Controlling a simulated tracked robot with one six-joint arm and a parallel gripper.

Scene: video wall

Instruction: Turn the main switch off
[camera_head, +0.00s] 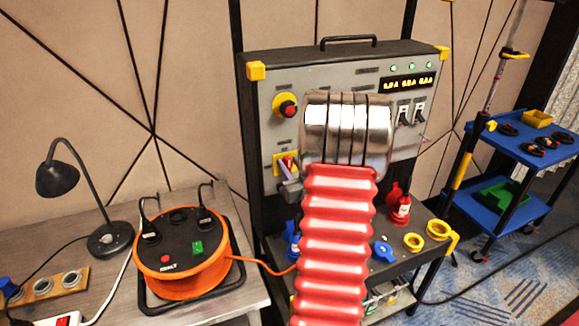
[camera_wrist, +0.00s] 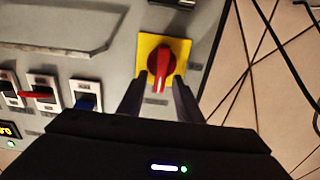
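The main switch is a red rotary handle (camera_wrist: 161,64) on a yellow square plate (camera_wrist: 182,46) on the grey panel. In the wrist view the handle's narrow end points down and slightly left, towards my gripper (camera_wrist: 157,90). I cannot tell whether the fingertips touch the panel. In the head view the yellow plate (camera_head: 279,160) shows at the panel's left side, partly hidden by my gripper. My red and chrome arm covers the panel's middle.
A red stop button (camera_head: 288,109) sits above the switch. Breakers (camera_head: 411,113) and a lit display (camera_head: 408,83) are at the panel's right. An orange cable reel (camera_head: 181,281) and lamp (camera_head: 58,180) stand on the left table. A blue cart (camera_head: 530,150) stands right.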

